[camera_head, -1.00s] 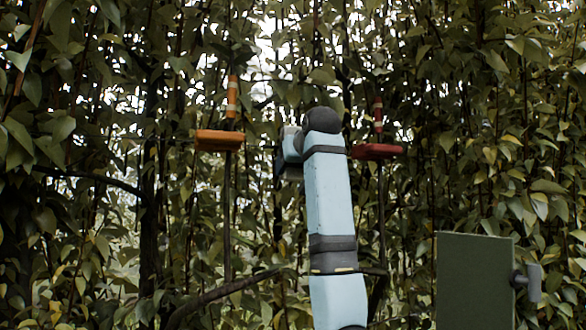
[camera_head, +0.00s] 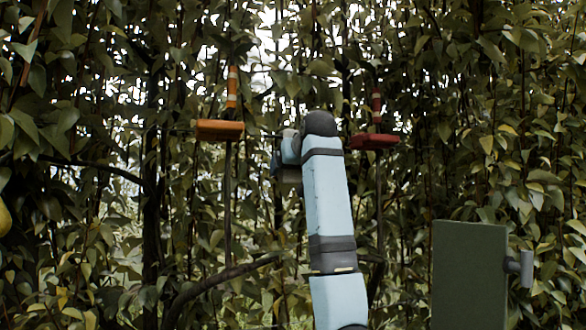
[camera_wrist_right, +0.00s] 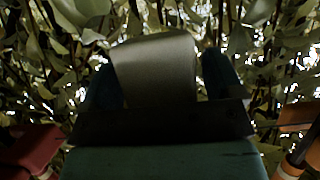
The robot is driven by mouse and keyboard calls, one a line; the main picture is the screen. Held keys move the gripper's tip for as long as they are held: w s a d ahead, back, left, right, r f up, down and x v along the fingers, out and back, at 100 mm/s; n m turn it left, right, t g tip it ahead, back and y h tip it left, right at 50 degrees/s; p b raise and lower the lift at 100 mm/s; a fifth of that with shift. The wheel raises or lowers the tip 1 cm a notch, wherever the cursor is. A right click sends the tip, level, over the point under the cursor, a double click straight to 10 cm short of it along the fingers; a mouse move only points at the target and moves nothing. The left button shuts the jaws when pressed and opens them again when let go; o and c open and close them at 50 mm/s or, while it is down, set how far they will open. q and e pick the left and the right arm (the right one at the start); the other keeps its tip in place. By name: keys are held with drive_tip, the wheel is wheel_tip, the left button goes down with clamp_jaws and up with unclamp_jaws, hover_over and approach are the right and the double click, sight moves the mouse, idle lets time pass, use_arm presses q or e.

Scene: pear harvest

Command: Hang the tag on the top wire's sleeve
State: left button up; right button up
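My right arm rises in the middle of the head view, and its gripper (camera_head: 287,172) is at the arm's top left, mostly hidden, between the orange and red blocks. In the right wrist view the two dark blue fingers of the right gripper (camera_wrist_right: 162,82) stand apart, with a grey, slightly curved piece between them, apparently the tag (camera_wrist_right: 155,68). It seems gripped, though finger contact is dim. I cannot clearly make out the top wire or its sleeve against the leaves. My left gripper is not in view.
An orange block (camera_head: 219,130) and a red block (camera_head: 374,141) sit on thin posts left and right of my arm. A dark green panel (camera_head: 468,275) with a grey fitting stands lower right. Dense foliage fills the background. A yellow pear (camera_head: 4,218) shows at the left edge.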

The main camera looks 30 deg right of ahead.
idle(0.3)
drive_tip(key=shift+s+r, duration=0.1)
drive_tip(key=shift+s, duration=0.25)
drive_tip(key=b+v, duration=0.5)
drive_tip(key=v, duration=0.8)
drive_tip(key=shift+a+b, duration=0.15)
drive_tip(key=shift+b, duration=0.25)
